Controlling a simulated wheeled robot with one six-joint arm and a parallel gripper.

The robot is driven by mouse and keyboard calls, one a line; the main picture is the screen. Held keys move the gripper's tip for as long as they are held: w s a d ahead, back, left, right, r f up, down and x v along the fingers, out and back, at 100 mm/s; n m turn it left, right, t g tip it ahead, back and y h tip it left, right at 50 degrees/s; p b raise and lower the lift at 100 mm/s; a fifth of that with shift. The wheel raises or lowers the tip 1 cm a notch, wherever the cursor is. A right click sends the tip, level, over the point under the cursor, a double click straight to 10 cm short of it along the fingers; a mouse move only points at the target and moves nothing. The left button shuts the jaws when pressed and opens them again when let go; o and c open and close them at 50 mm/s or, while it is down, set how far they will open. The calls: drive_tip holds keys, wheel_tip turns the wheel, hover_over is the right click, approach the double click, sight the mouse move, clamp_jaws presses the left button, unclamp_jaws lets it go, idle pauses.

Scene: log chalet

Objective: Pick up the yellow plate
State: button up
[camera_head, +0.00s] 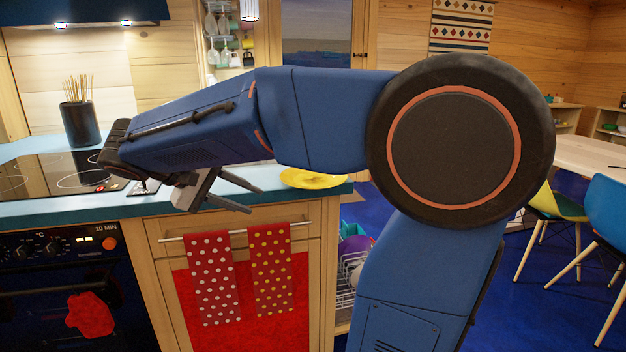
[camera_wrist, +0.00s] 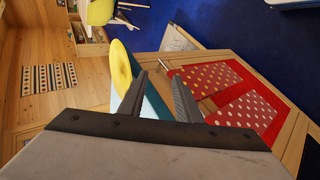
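The yellow plate (camera_head: 314,179) lies on the blue countertop near its right end, partly hidden behind my arm in the head view. In the wrist view the yellow plate (camera_wrist: 121,68) shows just left of my fingers. My gripper (camera_head: 252,199) is open, with its two fingers apart and nothing between them. It is in front of the counter edge, to the left of the plate and apart from it. The gripper (camera_wrist: 160,80) also shows in the wrist view, pointing toward the plate's end of the counter.
A dark holder with skewers (camera_head: 79,122) stands at the back left beside the black cooktop (camera_head: 60,174). Two dotted towels (camera_head: 210,278) hang on a rail below the counter. An open dishwasher rack (camera_head: 346,275) is at the right. Chairs (camera_head: 556,205) stand farther right.

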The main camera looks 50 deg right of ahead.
drive_tip(key=w+a+r+m+h, duration=0.1)
drive_tip(key=w+a+r+h, duration=0.1)
drive_tip(key=w+r, duration=0.3)
approach(291, 186)
drive_tip(key=x, duration=0.3)
drive_tip(key=shift+g+h, duration=0.3)
drive_tip(key=shift+g, duration=0.1)
drive_tip(key=shift+f+x, duration=0.2)
drive_tip(key=shift+x, duration=2.3)
drive_tip(key=shift+w, duration=0.2)
clamp_jaws()
